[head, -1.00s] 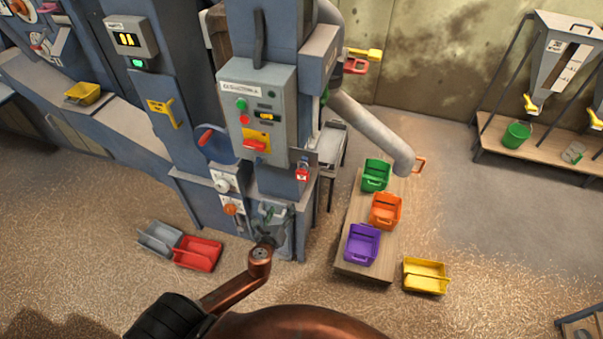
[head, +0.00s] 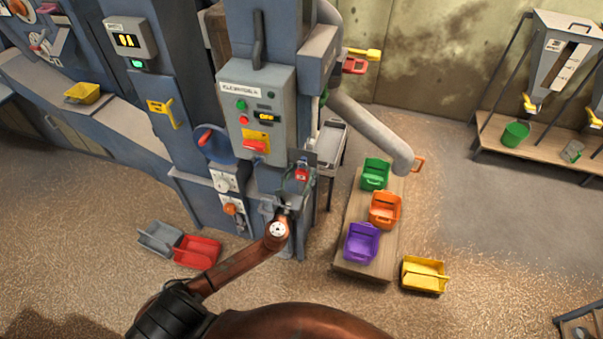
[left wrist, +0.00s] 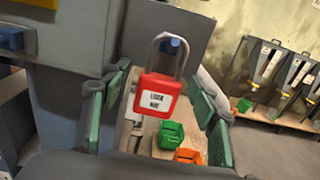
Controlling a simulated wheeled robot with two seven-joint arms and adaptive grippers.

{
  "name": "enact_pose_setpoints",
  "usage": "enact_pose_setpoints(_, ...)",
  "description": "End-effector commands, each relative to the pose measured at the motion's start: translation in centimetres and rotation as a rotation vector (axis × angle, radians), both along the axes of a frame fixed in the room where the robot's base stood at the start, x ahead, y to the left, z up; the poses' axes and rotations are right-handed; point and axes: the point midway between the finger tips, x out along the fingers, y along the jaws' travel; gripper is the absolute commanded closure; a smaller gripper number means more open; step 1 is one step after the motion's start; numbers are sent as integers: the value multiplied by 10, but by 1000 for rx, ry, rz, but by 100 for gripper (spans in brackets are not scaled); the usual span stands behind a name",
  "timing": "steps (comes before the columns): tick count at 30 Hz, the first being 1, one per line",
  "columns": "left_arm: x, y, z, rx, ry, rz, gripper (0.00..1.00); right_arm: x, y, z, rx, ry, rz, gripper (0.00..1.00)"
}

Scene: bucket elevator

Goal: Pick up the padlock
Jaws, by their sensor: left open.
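The padlock (left wrist: 157,97) has a red body with a white label and a silver shackle. In the left wrist view it hangs by its shackle from a blue peg on a grey plate (left wrist: 190,30). In the head view the padlock (head: 301,175) is small, on the side of the grey machine column. My left gripper (head: 292,187) is right in front of it. In the left wrist view the two green-padded fingers of my left gripper (left wrist: 158,100) stand apart on either side of the padlock, with gaps showing. My right gripper is not in view.
A grey control box (head: 257,108) sits above the padlock. A low bench (head: 352,225) to the right carries green (head: 375,174), orange (head: 385,209) and purple (head: 361,242) bins. A yellow bin (head: 425,274) and a red bin (head: 197,252) stand on the floor.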

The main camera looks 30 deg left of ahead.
Motion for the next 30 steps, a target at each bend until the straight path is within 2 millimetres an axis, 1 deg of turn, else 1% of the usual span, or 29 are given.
enact_pose_setpoints(7,2,1,0,-1,1,0,45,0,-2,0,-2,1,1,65)
enact_pose_setpoints(18,1,1,0,-2,1,1,70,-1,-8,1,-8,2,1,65)
enact_pose_setpoints(27,1,1,0,-2,1,1,91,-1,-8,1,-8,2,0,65)
enact_pose_setpoints(28,1,1,0,-2,1,1,93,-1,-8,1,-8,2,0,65)
enact_pose_setpoints(30,1,1,0,-2,0,1,93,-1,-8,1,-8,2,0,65)
